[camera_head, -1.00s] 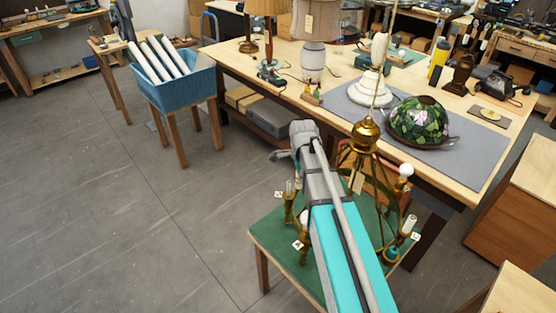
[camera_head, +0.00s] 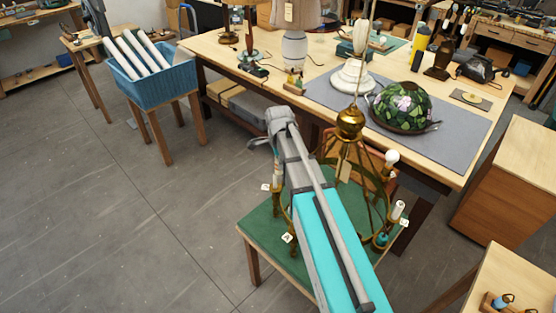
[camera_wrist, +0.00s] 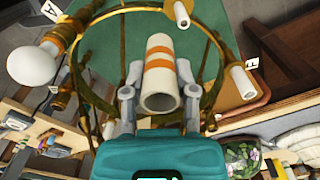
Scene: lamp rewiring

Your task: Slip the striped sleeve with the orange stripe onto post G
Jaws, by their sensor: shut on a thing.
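The striped sleeve (camera_wrist: 160,75), a white tube with orange bands, is in my gripper (camera_wrist: 160,105) in the wrist view. The fingers are shut on its two sides, and its open end faces the camera. Beyond it is the brass ring frame of the chandelier (camera_wrist: 101,104), with white posts at the top (camera_wrist: 181,14) and right (camera_wrist: 243,82). A tag reading F (camera_wrist: 252,62) is beside the right post. I cannot read a G on any tag, so I cannot tell which post is G.
The chandelier stands over a green-topped table (camera_head: 262,228). A white bulb (camera_wrist: 33,65) sits on its ring. The workbench behind holds a stained-glass shade (camera_head: 402,107) and lamps. A blue bin (camera_head: 155,90) with white tubes stands at left. Floor at left is clear.

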